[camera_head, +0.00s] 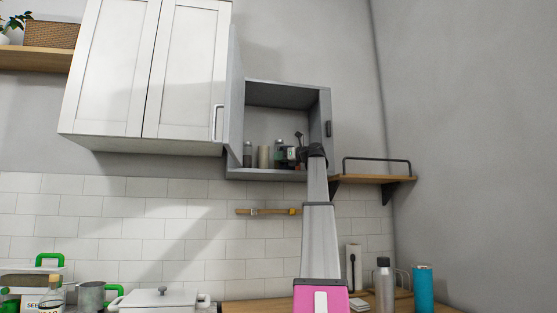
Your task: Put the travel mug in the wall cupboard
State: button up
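The open wall cupboard (281,88) is a grey box on the wall, with its door (235,90) swung out on the left side. Inside, several jars and bottles stand along its floor, among them a tan one (263,157) and a dark-capped one (279,152). My arm reaches up from below, and my dark gripper (301,152) is at the right part of the cupboard opening. A dark item with a pale label (291,154) shows beside it; I cannot tell whether it is held. The fingers are too small to read. I cannot single out the travel mug with certainty.
A teal cylinder (422,289) and a silver bottle (383,284) stand on the counter at lower right. A small wooden shelf (375,179) with a black rail is right of the cupboard. Closed white cupboards (150,70) hang left. A white pot (163,299) is below.

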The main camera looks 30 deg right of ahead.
jog(key=v, duration=1)
jog(key=shift+s, duration=0.35)
jog(key=shift+d+f, duration=0.1)
jog(key=shift+d, duration=0.05)
